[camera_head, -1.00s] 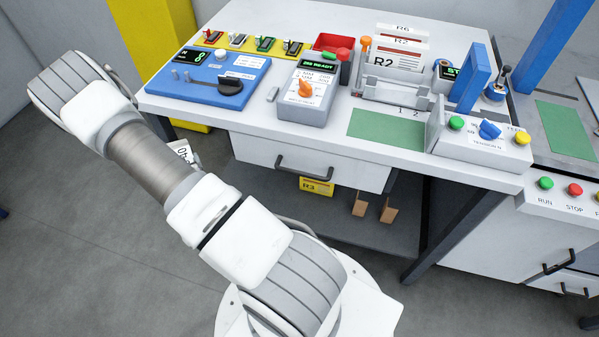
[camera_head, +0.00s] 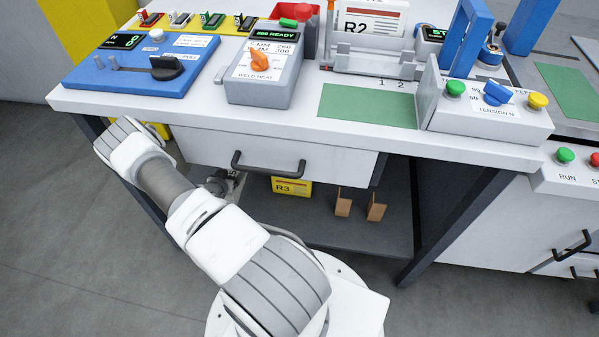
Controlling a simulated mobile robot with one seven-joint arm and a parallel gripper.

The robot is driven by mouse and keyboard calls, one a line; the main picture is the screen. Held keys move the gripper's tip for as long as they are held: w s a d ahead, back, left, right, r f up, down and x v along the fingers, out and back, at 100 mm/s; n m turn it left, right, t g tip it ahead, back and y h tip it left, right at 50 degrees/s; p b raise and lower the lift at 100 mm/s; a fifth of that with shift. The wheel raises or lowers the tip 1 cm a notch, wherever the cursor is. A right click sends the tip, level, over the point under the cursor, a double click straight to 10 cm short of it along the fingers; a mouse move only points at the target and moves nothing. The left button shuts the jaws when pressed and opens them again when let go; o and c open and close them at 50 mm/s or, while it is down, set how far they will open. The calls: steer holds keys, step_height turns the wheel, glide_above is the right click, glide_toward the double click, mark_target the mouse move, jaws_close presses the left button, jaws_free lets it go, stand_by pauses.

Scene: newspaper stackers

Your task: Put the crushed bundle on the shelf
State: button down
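I cannot make out the crushed bundle for sure now. The lower shelf (camera_head: 393,235) lies under the white table, with a yellow R3 sign (camera_head: 291,187) and two brown upright pieces (camera_head: 343,202) on it. My arm reaches in from the bottom and bends back at the left. The wrist end with my gripper (camera_head: 228,183) is under the table's front edge, left of the R3 sign, largely hidden behind my forearm. Its fingers and anything between them do not show clearly.
The table's drawer (camera_head: 275,155) with its dark handle (camera_head: 268,166) hangs above the shelf opening. Dark table legs (camera_head: 450,225) stand at both sides. The right part of the shelf is clear. The tabletop holds a blue panel (camera_head: 135,75), a weld-heat box (camera_head: 262,75) and a green mat (camera_head: 365,106).

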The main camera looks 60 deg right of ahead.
mark_target(233, 198)
steer(key=shift+s+d+f, duration=0.1)
steer(key=shift+d+f, duration=0.2)
steer(key=shift+d, duration=0.1)
steer(key=shift+f+b, duration=2.2)
steer(key=shift+f, duration=2.7)
steer(key=shift+f, duration=0.1)
jaws_free()
steer(key=shift+a+f, duration=0.1)
steer(key=shift+f, duration=0.05)
steer(key=p+v, duration=0.4)
steer(key=v, duration=0.7)
steer(key=shift+a+r, duration=0.15)
steer(key=shift+r, duration=0.1)
steer(key=shift+s+a+r, duration=0.1)
steer(key=shift+a, duration=0.2)
